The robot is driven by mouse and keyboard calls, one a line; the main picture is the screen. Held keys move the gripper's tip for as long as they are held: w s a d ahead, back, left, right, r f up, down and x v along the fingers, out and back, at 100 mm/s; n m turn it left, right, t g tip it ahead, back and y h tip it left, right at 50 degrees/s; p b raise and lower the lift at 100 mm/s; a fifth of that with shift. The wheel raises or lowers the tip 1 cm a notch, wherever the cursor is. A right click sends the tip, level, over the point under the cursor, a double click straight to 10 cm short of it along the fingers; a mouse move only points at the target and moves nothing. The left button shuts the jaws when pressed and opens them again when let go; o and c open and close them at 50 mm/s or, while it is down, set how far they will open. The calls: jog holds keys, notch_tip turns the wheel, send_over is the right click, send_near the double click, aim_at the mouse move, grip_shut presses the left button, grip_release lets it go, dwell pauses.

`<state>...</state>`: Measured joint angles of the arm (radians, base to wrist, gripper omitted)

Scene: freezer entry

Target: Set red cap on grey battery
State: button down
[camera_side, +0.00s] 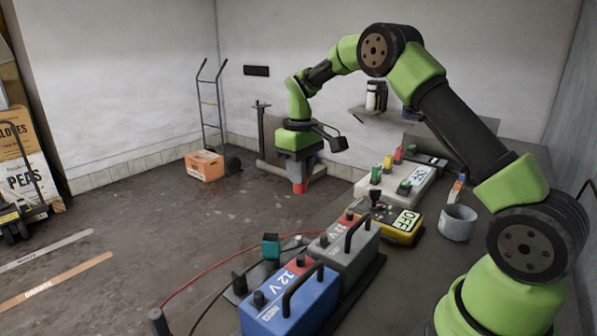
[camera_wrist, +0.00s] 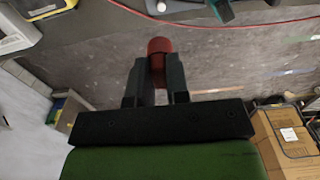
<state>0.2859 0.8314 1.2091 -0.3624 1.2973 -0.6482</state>
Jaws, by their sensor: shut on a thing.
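My gripper (camera_side: 300,180) is shut on the red cap (camera_side: 299,187), held in the air to the left of the bench. In the wrist view the red cap (camera_wrist: 160,46) sticks out between the fingertips of my gripper (camera_wrist: 158,72). The grey battery (camera_side: 345,250), marked 12 V, stands on the bench with a black handle and dark posts, one with red at its base. It is apart from the cap, nearer the side camera. A blue battery (camera_side: 290,300) stands beside it, nearer the camera.
A yellow device (camera_side: 402,228) marked OFF and a pale switch panel (camera_side: 400,185) stand behind the grey battery. A grey cup (camera_side: 457,222) is on the right. Red and black cables with a teal clamp (camera_side: 271,246) lie left of the batteries.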

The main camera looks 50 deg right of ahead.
send_near(350, 212)
jog(key=shift+f, duration=0.1)
dwell(0.3)
jog(key=shift+f, duration=2)
jog(key=shift+f, duration=1.35)
jog(key=c, duration=1)
grip_release()
